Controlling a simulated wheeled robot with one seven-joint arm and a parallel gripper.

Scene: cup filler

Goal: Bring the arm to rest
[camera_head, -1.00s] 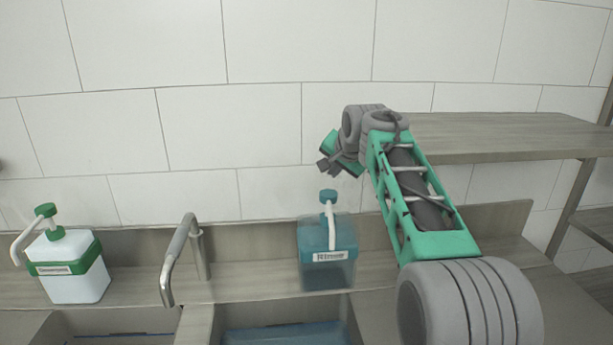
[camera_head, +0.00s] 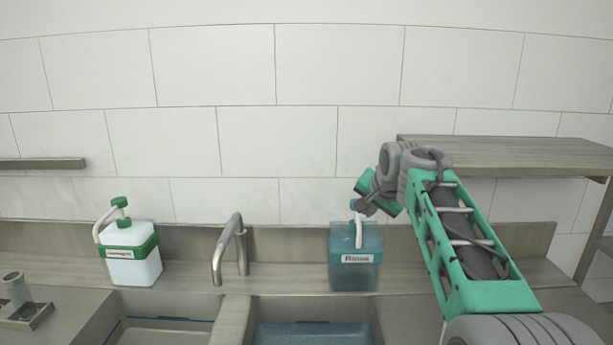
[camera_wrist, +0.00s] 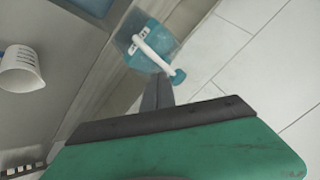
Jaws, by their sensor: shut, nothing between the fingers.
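My arm (camera_head: 460,240) reaches up from the lower right in the head view, with a green frame and grey joints. My gripper (camera_head: 364,207) is at its far end, in front of or above the pump head of the blue "Rinse" dispenser (camera_head: 355,272). Whether they touch is unclear in the head view. In the wrist view my gripper (camera_wrist: 158,92) shows narrow dark fingers close together, with nothing between them. The dispenser (camera_wrist: 137,58) with its white spout lies just beyond the fingertips there.
A white dispenser with green bands (camera_head: 133,268) and a faucet (camera_head: 228,255) stand left. Two sink basins are in front; the right one holds blue water (camera_head: 312,335). A shelf (camera_head: 520,155) is behind the arm. A white measuring cup (camera_wrist: 20,70) shows in the wrist view.

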